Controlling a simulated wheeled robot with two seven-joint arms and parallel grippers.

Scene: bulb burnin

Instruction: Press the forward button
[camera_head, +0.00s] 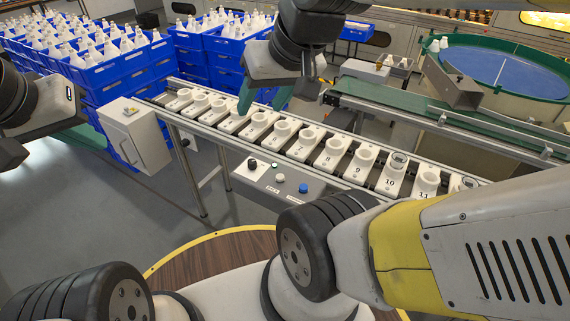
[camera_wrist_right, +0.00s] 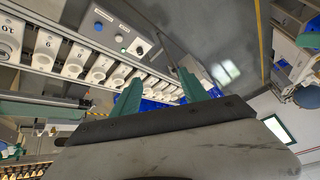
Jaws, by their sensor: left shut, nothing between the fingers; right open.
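In the right wrist view the blue button (camera_wrist_right: 98,26) and pale button (camera_wrist_right: 118,38) show at the top. My right gripper (camera_head: 264,98) is open and empty over the numbered sockets, beyond and above the panel. My left gripper (camera_head: 88,136) is shut and empty at the far left, near the grey box.
A row of numbered white sockets (camera_head: 331,150) runs along the conveyor. A grey box (camera_head: 132,133) hangs at its left end. Blue crates (camera_head: 120,72) of white bulbs stand behind. A green belt (camera_head: 420,103) and round blue table (camera_head: 500,72) are at right. Floor before the panel is clear.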

